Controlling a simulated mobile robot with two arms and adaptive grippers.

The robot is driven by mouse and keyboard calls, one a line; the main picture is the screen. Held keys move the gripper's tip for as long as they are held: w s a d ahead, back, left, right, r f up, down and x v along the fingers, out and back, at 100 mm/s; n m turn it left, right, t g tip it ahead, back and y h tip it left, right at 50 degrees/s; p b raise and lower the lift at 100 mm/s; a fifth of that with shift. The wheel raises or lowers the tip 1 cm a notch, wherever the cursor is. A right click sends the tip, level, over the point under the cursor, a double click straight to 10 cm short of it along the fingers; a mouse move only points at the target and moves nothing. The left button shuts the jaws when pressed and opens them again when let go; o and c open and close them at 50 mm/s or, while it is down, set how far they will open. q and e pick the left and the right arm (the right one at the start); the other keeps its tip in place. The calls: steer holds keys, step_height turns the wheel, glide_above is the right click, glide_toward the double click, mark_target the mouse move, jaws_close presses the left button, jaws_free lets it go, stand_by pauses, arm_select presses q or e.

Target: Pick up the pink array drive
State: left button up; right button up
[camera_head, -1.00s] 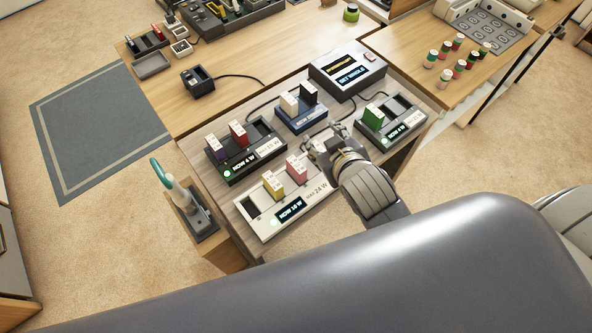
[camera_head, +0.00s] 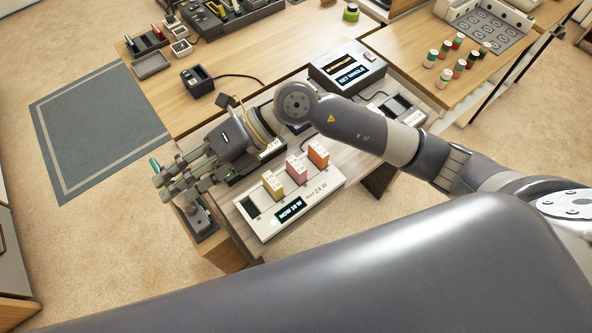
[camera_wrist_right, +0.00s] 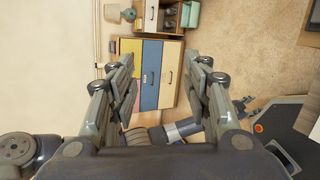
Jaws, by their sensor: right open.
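The pink array drive (camera_head: 297,170) stands upright in the white dock (camera_head: 262,232) at the near side of the low table. It sits between a yellow drive (camera_head: 272,186) and an orange drive (camera_head: 318,153). My right gripper (camera_head: 161,181) is open and empty, left of the white dock, with its fingers pointing left. In the right wrist view, my right gripper (camera_wrist_right: 164,64) has its fingers wide apart with nothing between them, and the drives are not visible there. My left gripper is not in view.
My right arm covers much of the docks behind the white one. A black box with a lit display (camera_head: 347,70) stands at the back. The near table edge is clear.

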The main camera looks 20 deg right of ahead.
steer(key=w+d+f+h, duration=0.3)
steer(key=d+h, duration=0.1)
steer(key=d, duration=0.3)
steer(key=w+d+f+t+h, duration=0.1)
steer(key=w+d+f+h, duration=0.1)
steer(key=d+f+h, duration=0.2)
steer(key=w+d+f+h, duration=0.3)
steer(key=d+h, duration=0.1)
steer(key=d, duration=0.7)
steer(key=shift+w+d+f+t+h, duration=0.1)
steer(key=shift+w+f+t+h, duration=0.15)
steer(key=shift+w+t+h, duration=0.15)
steer(key=p, duration=0.1)
glide_above(297, 164)
step_height(297, 164, down, 4)
steer(key=shift+w+f, duration=0.15)
steer(key=shift+f, duration=0.4)
steer(key=shift+f+p, duration=0.55)
steer(key=shift+f, duration=0.1)
steer(key=f, duration=0.1)
steer(key=f+p, duration=0.1)
steer(key=f, duration=0.1)
steer(key=shift+s+f, duration=0.2)
steer(key=shift+f, duration=0.45)
steer(key=shift+c, duration=0.6)
